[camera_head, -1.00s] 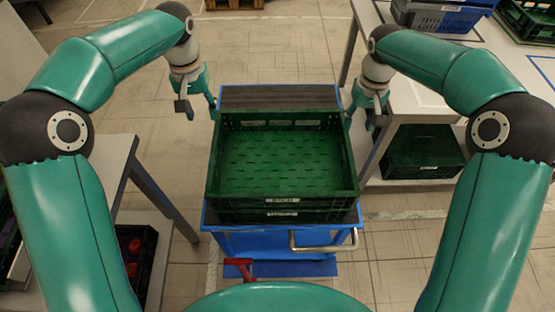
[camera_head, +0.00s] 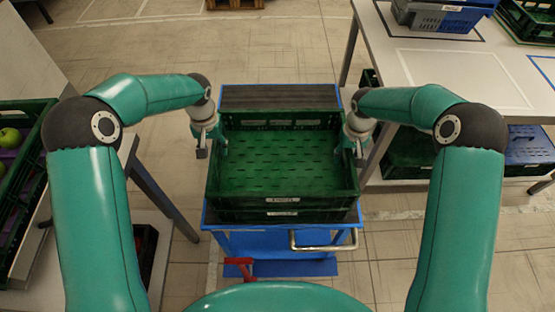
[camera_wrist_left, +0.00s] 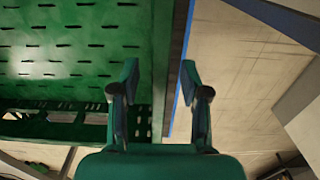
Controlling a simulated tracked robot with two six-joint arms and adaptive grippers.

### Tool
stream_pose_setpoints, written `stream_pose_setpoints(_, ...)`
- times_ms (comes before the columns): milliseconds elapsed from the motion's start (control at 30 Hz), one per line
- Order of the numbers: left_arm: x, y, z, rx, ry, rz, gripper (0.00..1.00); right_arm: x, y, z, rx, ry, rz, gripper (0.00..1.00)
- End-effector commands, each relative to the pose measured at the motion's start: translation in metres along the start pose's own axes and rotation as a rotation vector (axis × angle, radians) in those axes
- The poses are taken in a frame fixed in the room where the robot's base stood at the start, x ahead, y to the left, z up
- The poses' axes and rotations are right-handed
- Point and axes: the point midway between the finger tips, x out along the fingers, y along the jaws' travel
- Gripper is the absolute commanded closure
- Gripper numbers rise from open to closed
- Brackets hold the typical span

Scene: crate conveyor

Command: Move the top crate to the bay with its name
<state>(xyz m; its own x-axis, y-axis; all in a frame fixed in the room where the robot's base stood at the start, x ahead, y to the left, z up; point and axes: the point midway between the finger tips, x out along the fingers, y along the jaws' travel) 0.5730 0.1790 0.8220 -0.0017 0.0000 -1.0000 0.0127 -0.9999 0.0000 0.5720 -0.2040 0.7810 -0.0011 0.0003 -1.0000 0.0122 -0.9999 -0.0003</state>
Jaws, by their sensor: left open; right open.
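The top crate is an empty green crate (camera_head: 282,199) with a slotted floor, stacked on another green crate (camera_head: 283,214) on a blue cart (camera_head: 270,243). Both carry small front labels, too small to read. My left gripper (camera_head: 212,150) is open at the crate's left wall. In the left wrist view its fingers (camera_wrist_left: 160,80) stand apart on either side of the wall (camera_wrist_left: 162,70), one over the inside, one outside; contact cannot be told. My right gripper (camera_head: 352,150) is open at the right wall; its fingertips are partly hidden.
The right table (camera_head: 440,70) has an empty white-outlined area, a blue-grey crate (camera_head: 440,16) in an outlined area, and a green crate (camera_head: 528,20) at the far right. More crates sit beneath. A crate with apples (camera_head: 30,190) is at left. The cart has a metal handle (camera_head: 322,245).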

Motion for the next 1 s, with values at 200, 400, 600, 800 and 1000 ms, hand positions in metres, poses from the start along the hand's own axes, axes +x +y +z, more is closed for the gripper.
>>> stream_pose_setpoints(200, 0.0044, -0.0002, -0.0001, 0.000, 0.001, 0.000, 0.54, 0.0047, 0.0000, 0.0001, 0.000, 0.000, 0.000, 0.54)
stream_pose_setpoints(400, 0.0043, -0.0002, -0.0001, 0.000, 0.001, 0.000, 0.59, 0.0045, 0.0000, 0.0000, 0.000, 0.000, 0.000, 0.59)
stream_pose_setpoints(600, 0.0041, -0.0003, 0.0000, 0.000, 0.001, 0.000, 0.93, 0.0044, -0.0001, -0.0001, 0.000, 0.000, 0.000, 0.93)
stream_pose_setpoints(800, 0.0040, -0.0004, 0.0000, 0.000, 0.001, 0.000, 1.00, 0.0043, -0.0003, -0.0002, -0.001, 0.000, 0.000, 1.00)
stream_pose_setpoints(1000, 0.0038, -0.0006, 0.0000, -0.001, 0.001, 0.000, 1.00, 0.0041, -0.0005, -0.0003, -0.001, 0.000, 0.000, 1.00)
